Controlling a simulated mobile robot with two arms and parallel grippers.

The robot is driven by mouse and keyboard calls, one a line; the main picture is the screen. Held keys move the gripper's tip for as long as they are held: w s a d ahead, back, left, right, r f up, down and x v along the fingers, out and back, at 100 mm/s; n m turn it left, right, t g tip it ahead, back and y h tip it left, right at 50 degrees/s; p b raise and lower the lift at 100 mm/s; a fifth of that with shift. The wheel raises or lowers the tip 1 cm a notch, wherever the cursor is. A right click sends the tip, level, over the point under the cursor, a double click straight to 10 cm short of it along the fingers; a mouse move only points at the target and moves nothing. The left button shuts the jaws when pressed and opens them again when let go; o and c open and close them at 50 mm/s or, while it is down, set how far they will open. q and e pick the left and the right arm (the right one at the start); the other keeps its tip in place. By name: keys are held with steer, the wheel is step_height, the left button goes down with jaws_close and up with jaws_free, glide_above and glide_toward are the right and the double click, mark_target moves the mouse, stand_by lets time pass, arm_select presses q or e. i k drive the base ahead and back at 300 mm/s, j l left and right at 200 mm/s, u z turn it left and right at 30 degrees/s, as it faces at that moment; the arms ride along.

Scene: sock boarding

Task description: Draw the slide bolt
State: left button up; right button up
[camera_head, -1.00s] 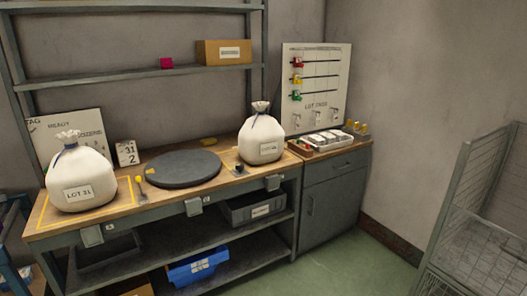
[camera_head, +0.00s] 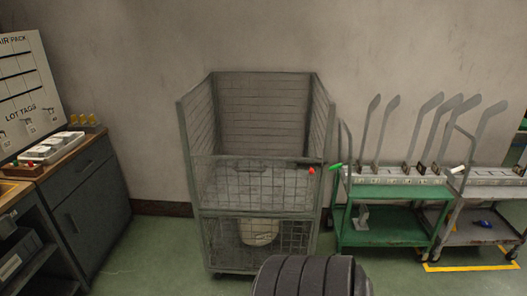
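A grey wire-mesh cage cart (camera_head: 203,160) stands in the middle of the view against the wall. Its front has an upper mesh panel (camera_head: 245,185) and a lower mesh panel. A dark slide bolt (camera_head: 303,163) seems to lie across the top right of the front, with a red knob (camera_head: 311,171) at its right. Whether the bolt is engaged is too small to tell. Neither gripper shows. A black ribbed part, probably mine, rises at the bottom edge, in front of the cage's lower right.
A pale rounded object (camera_head: 258,231) shows through the lower mesh. A green trolley (camera_head: 385,194) with upright grey boards (camera_head: 415,130) stands close right of the cage. A grey cabinet (camera_head: 88,205) stands at left. Green floor is open between cabinet and cage.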

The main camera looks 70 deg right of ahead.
mark_target(311, 170)
steer(key=z, duration=2.7)
